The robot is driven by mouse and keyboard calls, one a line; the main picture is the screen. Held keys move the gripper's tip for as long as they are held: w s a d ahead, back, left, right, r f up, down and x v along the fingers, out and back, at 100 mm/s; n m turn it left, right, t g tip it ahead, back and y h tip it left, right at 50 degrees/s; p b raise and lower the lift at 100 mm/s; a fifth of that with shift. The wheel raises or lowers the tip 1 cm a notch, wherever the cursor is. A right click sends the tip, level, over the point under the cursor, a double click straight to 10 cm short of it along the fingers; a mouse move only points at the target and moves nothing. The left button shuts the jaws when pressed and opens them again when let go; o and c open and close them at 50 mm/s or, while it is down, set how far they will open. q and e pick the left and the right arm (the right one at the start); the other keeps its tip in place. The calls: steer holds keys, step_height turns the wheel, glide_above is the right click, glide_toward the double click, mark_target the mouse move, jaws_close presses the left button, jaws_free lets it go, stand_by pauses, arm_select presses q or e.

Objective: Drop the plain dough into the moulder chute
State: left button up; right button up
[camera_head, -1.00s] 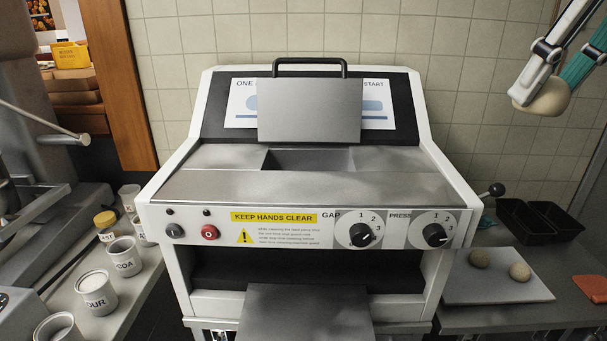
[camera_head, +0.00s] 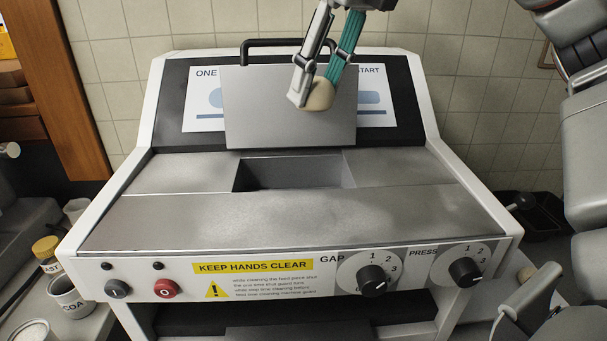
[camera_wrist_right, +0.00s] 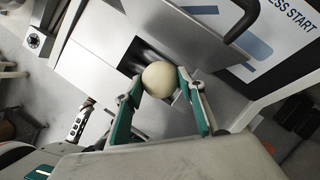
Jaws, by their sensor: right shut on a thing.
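My right gripper (camera_head: 314,98) is shut on a smooth pale ball of plain dough (camera_head: 320,95). It hangs from above, in front of the raised grey plate of the moulder in the head view. The right wrist view also shows the dough ball (camera_wrist_right: 159,78) between the teal-sided fingers. The moulder chute (camera_head: 290,173) is the dark rectangular opening in the machine's top. In the head view it lies below the dough; in the wrist view the ball covers part of it.
The raised plate (camera_head: 288,125) with its black handle stands behind the chute. Dials (camera_head: 372,275) and buttons line the front panel. Labelled tubs (camera_head: 66,298) stand at the left. My right arm fills the right edge. A dark tin (camera_head: 545,218) sits behind it.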

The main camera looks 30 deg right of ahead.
steer(key=shift+f+b, duration=0.35)
steer(key=shift+f, duration=6.5)
steer(key=shift+a, duration=0.1)
steer(key=shift+f+b, duration=0.5)
steer(key=shift+f, duration=0.05)
steer(key=shift+f, duration=0.15)
steer(key=o, duration=0.8)
steer(key=shift+o, duration=0.2)
